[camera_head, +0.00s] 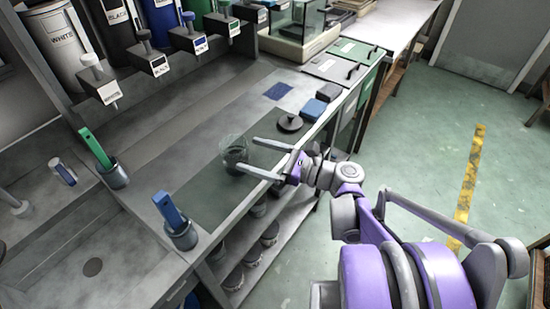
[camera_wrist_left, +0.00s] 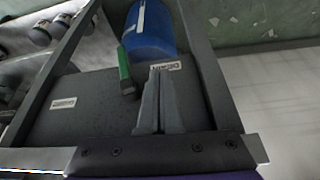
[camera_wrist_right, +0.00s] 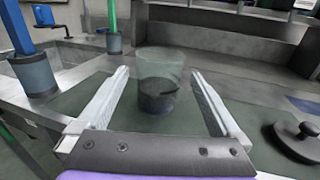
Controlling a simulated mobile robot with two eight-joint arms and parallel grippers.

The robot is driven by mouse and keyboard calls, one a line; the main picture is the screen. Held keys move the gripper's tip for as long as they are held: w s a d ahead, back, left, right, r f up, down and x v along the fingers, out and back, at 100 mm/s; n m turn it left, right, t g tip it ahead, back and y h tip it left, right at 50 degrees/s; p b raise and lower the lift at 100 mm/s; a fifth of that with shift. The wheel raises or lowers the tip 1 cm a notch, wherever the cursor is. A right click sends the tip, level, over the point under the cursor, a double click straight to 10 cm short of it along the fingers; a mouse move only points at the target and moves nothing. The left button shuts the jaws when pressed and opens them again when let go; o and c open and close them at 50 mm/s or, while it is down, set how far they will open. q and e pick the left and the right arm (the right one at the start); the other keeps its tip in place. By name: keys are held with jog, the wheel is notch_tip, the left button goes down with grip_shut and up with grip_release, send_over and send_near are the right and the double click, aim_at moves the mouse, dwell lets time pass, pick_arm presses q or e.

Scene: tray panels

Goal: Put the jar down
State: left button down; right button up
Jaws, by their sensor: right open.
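The jar (camera_head: 236,150) is clear glass with dark contents in its lower part. It stands upright on the dark green mat (camera_head: 205,196) on the bench. My right gripper (camera_head: 249,155) is open, with one finger on each side of the jar. In the right wrist view the jar (camera_wrist_right: 157,82) shows between the spread fingers (camera_wrist_right: 160,74), with a gap on both sides. My left gripper (camera_wrist_left: 160,72) shows only in its own wrist view, its fingers together with nothing seen between them.
A dark round lid with a knob (camera_head: 290,122) lies right of the jar. Two cups with coloured-handled tools (camera_head: 114,176) (camera_head: 182,236) stand on the left. Labelled dispensers (camera_head: 107,88) line the back. A blue block (camera_head: 314,109) lies near the bench edge. A blue cylinder (camera_wrist_left: 150,35) shows below my left gripper.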

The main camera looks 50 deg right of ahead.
jog(key=v, duration=0.6)
